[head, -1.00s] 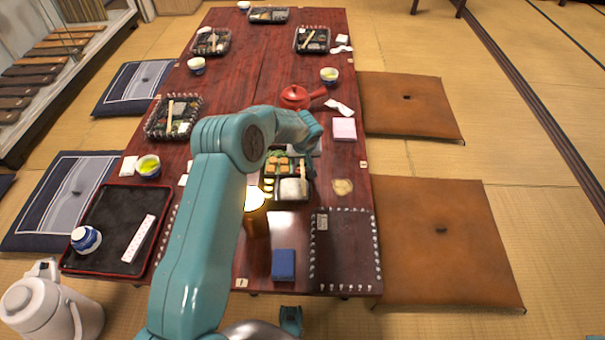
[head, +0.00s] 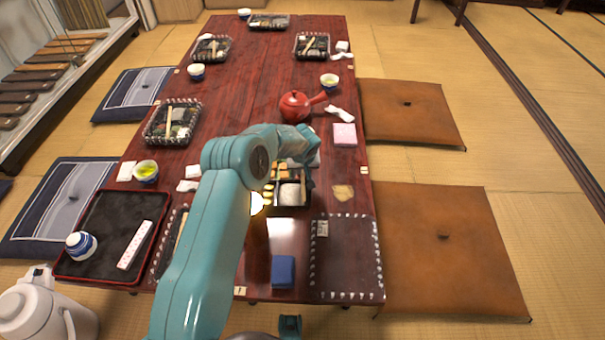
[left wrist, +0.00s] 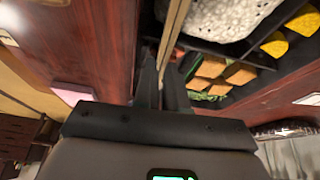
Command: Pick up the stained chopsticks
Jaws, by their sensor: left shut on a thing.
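My left gripper (left wrist: 165,92) is shut on a pair of tan chopsticks (left wrist: 174,35), which run up and out of the top of the left wrist view. No stain can be made out on the part that shows. The chopsticks are beside the bento box (left wrist: 222,62) with white rice, yellow slices and orange-brown pieces. I cannot tell whether they still touch the box. In the head view my left gripper (head: 310,178) is over the right side of that bento box (head: 290,204), and my arm hides part of the box.
A red teapot (head: 295,106), a pink box (head: 344,134) and a blue block (head: 283,271) stand on the table. A dark studded mat (head: 345,260) lies at the front right. A black tray (head: 105,250) with a cup is at the front left. Cushions flank the table.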

